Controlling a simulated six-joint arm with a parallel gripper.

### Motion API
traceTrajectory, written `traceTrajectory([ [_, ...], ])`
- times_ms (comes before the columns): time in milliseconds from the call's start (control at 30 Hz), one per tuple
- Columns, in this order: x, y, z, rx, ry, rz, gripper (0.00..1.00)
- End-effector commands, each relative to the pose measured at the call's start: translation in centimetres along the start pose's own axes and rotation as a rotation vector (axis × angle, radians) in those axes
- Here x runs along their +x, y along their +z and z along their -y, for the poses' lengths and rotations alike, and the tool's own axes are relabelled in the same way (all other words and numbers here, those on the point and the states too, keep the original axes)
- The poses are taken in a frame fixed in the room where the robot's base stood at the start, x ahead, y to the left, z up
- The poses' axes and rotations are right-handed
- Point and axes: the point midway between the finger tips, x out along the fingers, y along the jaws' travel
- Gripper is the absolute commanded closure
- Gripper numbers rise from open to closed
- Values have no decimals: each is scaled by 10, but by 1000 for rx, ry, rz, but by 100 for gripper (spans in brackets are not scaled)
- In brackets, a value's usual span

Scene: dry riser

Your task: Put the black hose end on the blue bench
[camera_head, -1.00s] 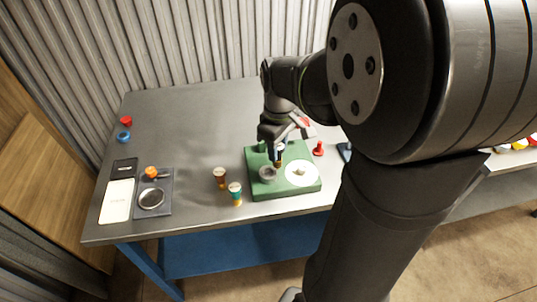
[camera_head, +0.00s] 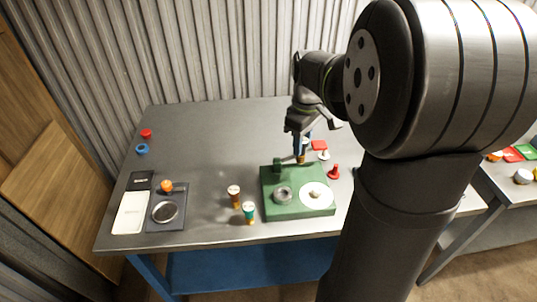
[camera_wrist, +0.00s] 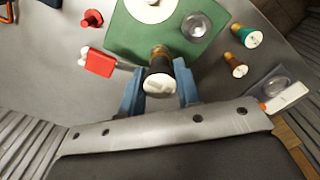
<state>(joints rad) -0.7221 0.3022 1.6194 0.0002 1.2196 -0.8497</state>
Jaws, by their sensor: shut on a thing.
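The black hose end (camera_wrist: 160,80) is a short dark cylinder with a pale round face and a brass-coloured end. My gripper (camera_wrist: 160,92), with blue fingers, is shut on it. In the head view the hose end (camera_head: 301,157) hangs below my gripper (camera_head: 299,143), near the back edge of a green base. Whether it touches anything is hard to tell. The blue bench (camera_head: 200,130) has a grey top and a blue frame and lower shelf.
The green base (camera_head: 270,209) carries a grey ring and a white disc. A red knob (camera_head: 333,172) and red tag (camera_head: 319,145) lie to the right. The back-left bench top is mostly clear.

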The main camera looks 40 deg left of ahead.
Motion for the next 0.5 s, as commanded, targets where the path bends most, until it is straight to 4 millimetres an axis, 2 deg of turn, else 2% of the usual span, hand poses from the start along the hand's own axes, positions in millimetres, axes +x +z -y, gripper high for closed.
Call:
traceTrajectory([
  [33, 5, -18, -3, -5, -2, 2, 100],
  [200, 18, -60, -8, -2, -1, 1, 100],
  [500, 34, -96, -4, -2, -1, 1, 100],
])
